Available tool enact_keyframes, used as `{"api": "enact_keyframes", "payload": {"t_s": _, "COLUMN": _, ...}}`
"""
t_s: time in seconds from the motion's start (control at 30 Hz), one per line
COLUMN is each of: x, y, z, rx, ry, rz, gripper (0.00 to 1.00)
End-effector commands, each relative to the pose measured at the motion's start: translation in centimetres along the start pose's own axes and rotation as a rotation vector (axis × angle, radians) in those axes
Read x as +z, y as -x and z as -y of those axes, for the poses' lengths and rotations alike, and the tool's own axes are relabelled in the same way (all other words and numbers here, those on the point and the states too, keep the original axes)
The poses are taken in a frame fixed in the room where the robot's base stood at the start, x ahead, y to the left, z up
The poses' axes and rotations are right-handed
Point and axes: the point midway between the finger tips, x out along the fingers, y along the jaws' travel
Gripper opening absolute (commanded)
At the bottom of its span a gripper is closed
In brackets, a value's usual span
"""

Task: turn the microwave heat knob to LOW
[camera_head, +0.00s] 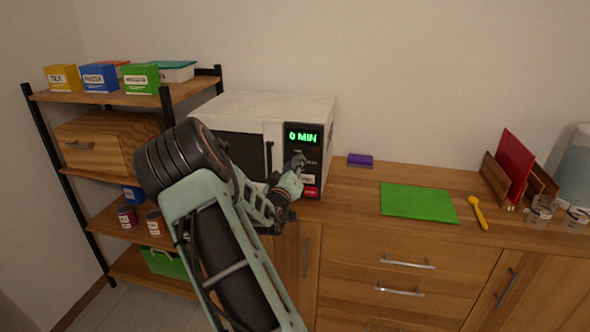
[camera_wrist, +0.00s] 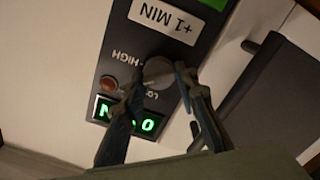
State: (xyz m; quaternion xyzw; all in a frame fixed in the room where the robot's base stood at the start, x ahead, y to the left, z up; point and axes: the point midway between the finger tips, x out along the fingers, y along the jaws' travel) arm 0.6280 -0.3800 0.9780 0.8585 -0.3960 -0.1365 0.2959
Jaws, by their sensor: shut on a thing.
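The white microwave (camera_head: 250,104) stands on the counter, its dark control panel (camera_head: 316,152) on the right of its front. The panel's green display reads "0 MIN". My gripper (camera_head: 297,165) is at the panel below the display. In the wrist view, which shows the panel upside down, my gripper (camera_wrist: 161,84) has a finger on each side of the round grey heat knob (camera_wrist: 158,70) and is shut on it. "HIGH" is readable beside the knob; the "LO" label is partly hidden by a finger. I cannot tell the knob's exact setting.
A "+1 MIN" button (camera_wrist: 166,17) and a small reddish round light (camera_wrist: 109,83) are near the knob. A shelf with boxes (camera_head: 100,78) stands left of the microwave. A green mat (camera_head: 418,202) and yellow spoon (camera_head: 479,212) lie on the counter to the right.

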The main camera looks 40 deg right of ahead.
Motion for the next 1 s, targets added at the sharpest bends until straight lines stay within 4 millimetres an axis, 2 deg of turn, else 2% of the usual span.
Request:
{"api": "enact_keyframes", "payload": {"t_s": 0.6, "x": 0.03, "y": 0.03, "z": 0.34, "rx": 0.0, "ry": 0.582, "rz": -0.002, "gripper": 0.03}}
{"api": "enact_keyframes", "payload": {"t_s": 1.0, "x": 0.12, "y": 0.01, "z": 0.37, "rx": 0.001, "ry": 0.842, "rz": -0.001, "gripper": 0.03}}
